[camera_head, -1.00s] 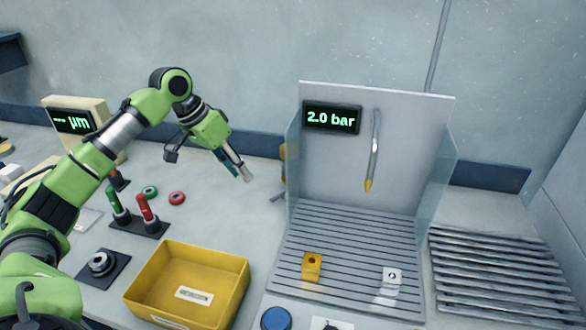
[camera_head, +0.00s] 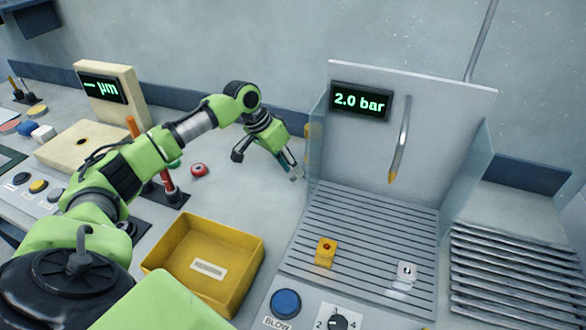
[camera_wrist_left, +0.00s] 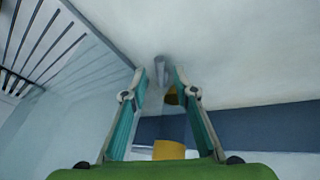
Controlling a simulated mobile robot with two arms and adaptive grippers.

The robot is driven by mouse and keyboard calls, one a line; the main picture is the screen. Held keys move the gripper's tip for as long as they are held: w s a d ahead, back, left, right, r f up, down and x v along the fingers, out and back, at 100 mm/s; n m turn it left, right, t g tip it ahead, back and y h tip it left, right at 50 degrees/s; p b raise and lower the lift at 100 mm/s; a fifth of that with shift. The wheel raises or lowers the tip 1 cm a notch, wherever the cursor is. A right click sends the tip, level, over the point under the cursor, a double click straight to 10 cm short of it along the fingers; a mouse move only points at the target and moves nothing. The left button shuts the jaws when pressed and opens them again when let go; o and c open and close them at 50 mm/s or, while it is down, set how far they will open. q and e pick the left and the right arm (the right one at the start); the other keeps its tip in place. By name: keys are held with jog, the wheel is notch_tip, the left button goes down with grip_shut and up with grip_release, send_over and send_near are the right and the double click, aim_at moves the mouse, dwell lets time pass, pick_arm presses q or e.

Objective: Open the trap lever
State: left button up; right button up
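My left gripper (camera_head: 296,173) is by the left side wall of the grey blow booth, above the bench. In the left wrist view my left gripper (camera_wrist_left: 160,76) has its two fingers apart, with nothing held. A small grey lever-like piece (camera_wrist_left: 159,70) shows between and just beyond the fingertips; I cannot tell if they touch it. A yellow part (camera_wrist_left: 169,150) shows lower in that view, and a yellow part (camera_head: 308,136) is at the booth's left wall in the head view. The grey piece is not clear in the head view. My right gripper is out of view.
The booth's slatted floor (camera_head: 350,215) holds a yellow block (camera_head: 326,252) and a white block (camera_head: 406,271). A nozzle (camera_head: 399,150) hangs in it. A yellow bin (camera_head: 250,275) stands below my arm, and a blue button (camera_head: 286,303) is in front.

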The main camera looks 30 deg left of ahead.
pick_arm(q)
jog(key=shift+x, duration=0.9)
jog(key=shift+c, duration=0.4)
grip_shut()
